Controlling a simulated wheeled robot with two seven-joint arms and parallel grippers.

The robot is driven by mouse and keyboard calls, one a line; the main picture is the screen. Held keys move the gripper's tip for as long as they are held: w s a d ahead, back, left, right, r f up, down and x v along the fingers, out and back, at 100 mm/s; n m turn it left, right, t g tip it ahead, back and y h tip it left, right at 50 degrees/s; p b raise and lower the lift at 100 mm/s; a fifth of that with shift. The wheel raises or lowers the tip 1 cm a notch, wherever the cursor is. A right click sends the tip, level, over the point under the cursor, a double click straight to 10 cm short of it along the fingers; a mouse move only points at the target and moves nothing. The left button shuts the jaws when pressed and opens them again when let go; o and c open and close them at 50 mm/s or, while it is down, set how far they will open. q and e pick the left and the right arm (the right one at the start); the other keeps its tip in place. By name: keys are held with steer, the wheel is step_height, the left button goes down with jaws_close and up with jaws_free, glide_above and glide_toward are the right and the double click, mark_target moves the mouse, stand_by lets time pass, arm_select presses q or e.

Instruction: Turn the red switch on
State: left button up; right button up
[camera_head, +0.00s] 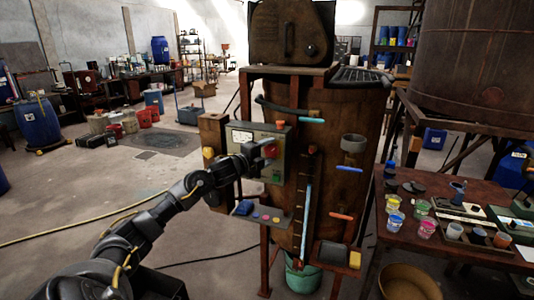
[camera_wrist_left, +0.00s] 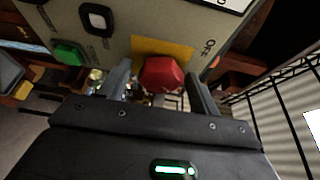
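The red switch (camera_wrist_left: 160,73) is a faceted red knob on a yellow plate on a grey control box (camera_head: 243,135). In the left wrist view, an "OFF" label stands to its right. The red switch also shows in the head view (camera_head: 270,151), partly behind my gripper. My left gripper (camera_head: 260,152) is at the front of the box. In the left wrist view, its two fingers (camera_wrist_left: 162,88) are apart, one on each side of the knob. A small gap shows at the left finger; contact on the right is unclear. My right gripper is not in view.
A green button (camera_wrist_left: 68,52) and a black-framed rocker (camera_wrist_left: 98,18) sit beside the switch. The box is fixed to a rusty vat (camera_head: 360,120). Below it is a small shelf (camera_head: 262,213) with coloured buttons. A table with paint pots (camera_head: 427,227) stands at right.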

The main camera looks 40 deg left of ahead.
arm_select(q)
steer(key=shift+s, duration=0.1)
steer(key=shift+s+f, duration=0.1)
steer(key=shift+s, duration=0.15)
steer(key=shift+s+a+b, duration=0.15)
steer(key=shift+s+b, duration=0.85)
steer(key=shift+s, duration=1.55)
steer(key=shift+s+a+b, duration=0.15)
steer(key=shift+s+b, duration=0.8)
steer(key=shift+s, duration=1.6)
